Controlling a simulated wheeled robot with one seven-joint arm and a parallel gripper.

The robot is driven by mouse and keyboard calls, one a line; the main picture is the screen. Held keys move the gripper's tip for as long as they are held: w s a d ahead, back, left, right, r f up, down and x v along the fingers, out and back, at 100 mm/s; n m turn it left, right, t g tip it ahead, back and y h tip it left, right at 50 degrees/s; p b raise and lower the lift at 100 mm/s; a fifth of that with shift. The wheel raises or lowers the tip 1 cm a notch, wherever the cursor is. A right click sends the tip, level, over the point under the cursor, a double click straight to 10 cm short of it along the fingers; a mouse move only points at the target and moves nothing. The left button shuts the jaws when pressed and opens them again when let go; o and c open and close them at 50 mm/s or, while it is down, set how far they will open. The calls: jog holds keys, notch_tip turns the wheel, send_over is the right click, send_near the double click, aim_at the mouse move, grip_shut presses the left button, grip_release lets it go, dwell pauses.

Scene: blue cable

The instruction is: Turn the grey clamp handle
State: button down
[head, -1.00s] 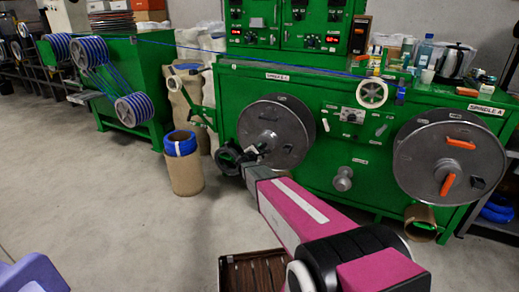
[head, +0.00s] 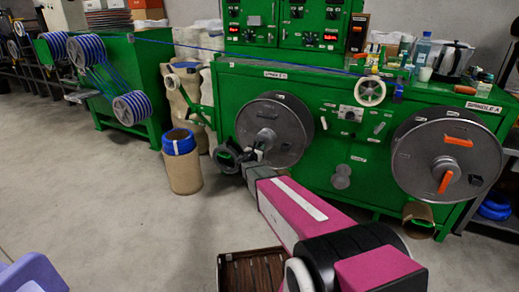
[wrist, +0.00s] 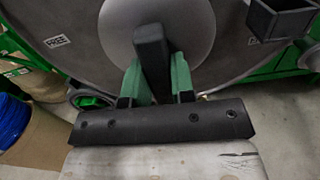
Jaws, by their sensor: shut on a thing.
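The left grey spool disc (head: 292,118) is on the front of the green machine. In the wrist view the disc (wrist: 75,25) fills the top, with a lighter round hub (wrist: 195,25) in its middle. A dark grey clamp handle (wrist: 151,55) stands out from the hub, roughly upright in the wrist picture. My gripper (wrist: 157,85) is shut on this handle, with a green finger on each side of it. In the head view my gripper (head: 258,156) reaches the disc's lower left part, and the handle is too small to make out there.
A second disc (head: 480,145) with orange handles is to the right on the green machine (head: 350,180). A cardboard drum with a blue rim (head: 182,172) stands on the floor to the left. A brown crate (head: 225,285) is in front. Blue cable (head: 270,60) runs along the top.

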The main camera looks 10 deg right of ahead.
jog(key=shift+s+n, duration=0.1)
jog(key=shift+n, duration=0.3)
jog(key=c, duration=1)
grip_release()
jog(key=shift+o, duration=0.2)
jog(key=v, duration=1)
jog(key=shift+s+a, duration=0.2)
jog(key=shift+s, duration=0.1)
